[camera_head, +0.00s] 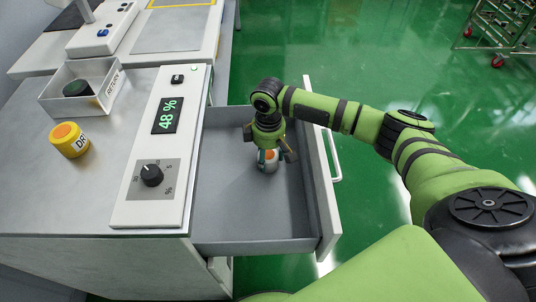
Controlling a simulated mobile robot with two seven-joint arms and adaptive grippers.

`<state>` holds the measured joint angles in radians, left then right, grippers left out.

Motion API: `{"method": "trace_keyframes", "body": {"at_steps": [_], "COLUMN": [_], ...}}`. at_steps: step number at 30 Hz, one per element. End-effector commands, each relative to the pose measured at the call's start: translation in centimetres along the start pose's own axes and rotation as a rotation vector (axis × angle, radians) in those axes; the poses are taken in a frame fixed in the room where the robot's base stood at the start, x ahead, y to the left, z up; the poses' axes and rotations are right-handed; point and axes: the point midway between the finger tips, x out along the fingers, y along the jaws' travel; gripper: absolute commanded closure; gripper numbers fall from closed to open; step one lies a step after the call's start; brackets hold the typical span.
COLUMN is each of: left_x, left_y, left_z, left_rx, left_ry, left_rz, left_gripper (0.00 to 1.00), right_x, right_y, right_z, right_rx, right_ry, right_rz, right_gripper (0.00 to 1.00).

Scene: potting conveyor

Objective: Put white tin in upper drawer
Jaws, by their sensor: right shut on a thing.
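The white tin (269,166), with some orange on top, is inside the open upper drawer (222,215), near the middle. My right gripper (269,157) points down into the drawer and is shut on the tin. The gripper hides much of the tin's upper part. I cannot tell whether the tin touches the drawer floor. The drawer is pulled out to the right of the cabinet and shows nothing else in it. My left gripper is not in view.
On the cabinet top stand a yellow tin (69,139) with an orange lid and a white return tray (70,101) holding a dark round thing. A panel (160,150) reads 48%. The drawer front (323,190) has a white handle. A wheeled rack (497,28) stands far right on green floor.

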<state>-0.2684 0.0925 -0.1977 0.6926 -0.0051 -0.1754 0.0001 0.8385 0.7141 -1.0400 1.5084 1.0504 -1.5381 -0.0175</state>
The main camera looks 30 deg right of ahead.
Motion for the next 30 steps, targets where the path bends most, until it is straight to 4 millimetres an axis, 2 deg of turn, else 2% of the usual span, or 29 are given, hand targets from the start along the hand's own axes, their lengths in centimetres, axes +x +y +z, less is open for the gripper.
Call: {"method": "trace_keyframes", "body": {"at_steps": [6,7,8,20,25,30], "left_x": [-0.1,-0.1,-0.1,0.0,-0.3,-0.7], "left_y": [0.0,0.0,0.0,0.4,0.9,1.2], "left_z": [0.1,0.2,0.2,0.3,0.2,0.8], "left_rx": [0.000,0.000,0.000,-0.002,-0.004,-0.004], "left_ry": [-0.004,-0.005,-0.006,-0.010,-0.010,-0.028], "left_rz": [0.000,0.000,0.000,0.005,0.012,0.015], "left_gripper": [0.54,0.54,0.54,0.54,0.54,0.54], "right_x": [0.2,0.2,0.2,0.0,-2.3,-6.1], "right_y": [0.0,0.0,0.0,0.0,0.1,0.1], "right_z": [0.0,0.0,0.0,0.0,-0.1,-0.1], "right_rx": [0.000,0.000,0.000,0.000,-0.001,0.000], "right_ry": [0.001,0.001,0.001,0.001,0.003,0.005], "right_rz": [0.000,0.000,0.000,0.001,0.002,0.002], "right_gripper": [0.79,0.31,0.19,0.19,0.19,0.19]}}
